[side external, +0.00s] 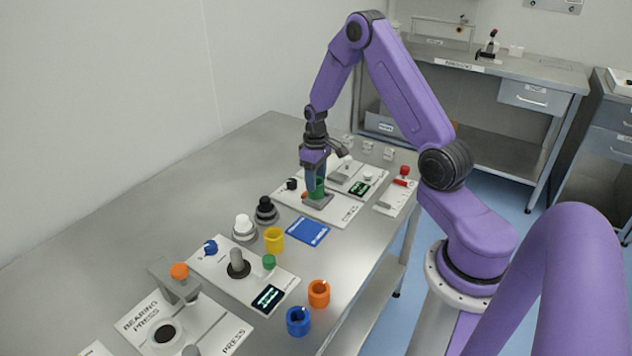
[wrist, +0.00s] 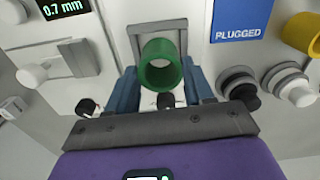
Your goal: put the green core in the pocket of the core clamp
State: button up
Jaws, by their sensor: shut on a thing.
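The green core (side external: 318,189) is a hollow tube, held upright between the blue fingers of my gripper (side external: 315,180). In the wrist view, the core (wrist: 160,49) shows its open end towards the camera, with a finger on each side. My gripper (wrist: 160,74) is shut on it. The core clamp (side external: 318,201) is a grey block on a white panel, right under the core. In the wrist view the clamp (wrist: 144,27) shows as a grey frame behind the core. The core and fingers hide part of its pocket, and I cannot tell whether the core's lower end is inside it.
A blue card (side external: 308,231), a yellow ring (side external: 274,240) and black (side external: 265,209) and white (side external: 244,227) knobs stand in front of the clamp panel. Orange (side external: 319,293) and blue (side external: 298,320) rings lie near the front edge. The table's left side is clear.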

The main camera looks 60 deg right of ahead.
jog(key=shift+f, duration=0.75)
jog(key=shift+f, duration=0.1)
jog(key=o, duration=1)
jog(key=shift+c, duration=0.2)
